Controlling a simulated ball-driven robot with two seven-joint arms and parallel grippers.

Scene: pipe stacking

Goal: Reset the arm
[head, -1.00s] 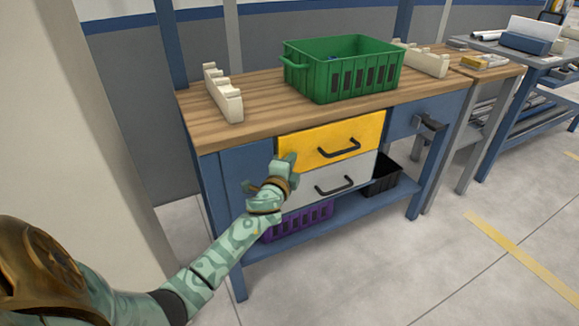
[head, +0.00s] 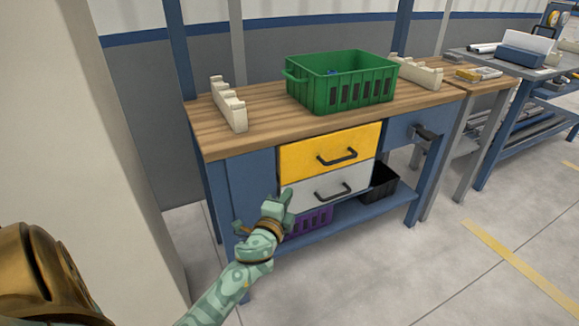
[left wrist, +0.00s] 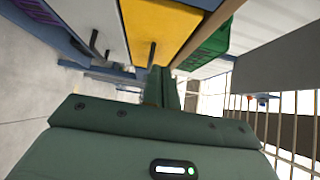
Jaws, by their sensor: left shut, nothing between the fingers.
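My left gripper (head: 286,196) is in front of the workbench, beside the left edge of the grey drawer (head: 328,190). It is shut and empty, and its fingers also show in the left wrist view (left wrist: 163,82). The left arm comes in from the bottom of the head view. The yellow drawer (head: 310,158) sits above the grey one, and both look closed. The yellow drawer also fills the top middle of the left wrist view (left wrist: 160,25). My right gripper is not in view.
The wooden bench top (head: 225,138) carries a green crate (head: 318,92) and two cream notched racks, one at left (head: 229,104) and one at right (head: 418,72). A purple crate (head: 312,220) and a black bin (head: 382,184) sit on the lower shelf. Open floor lies at right.

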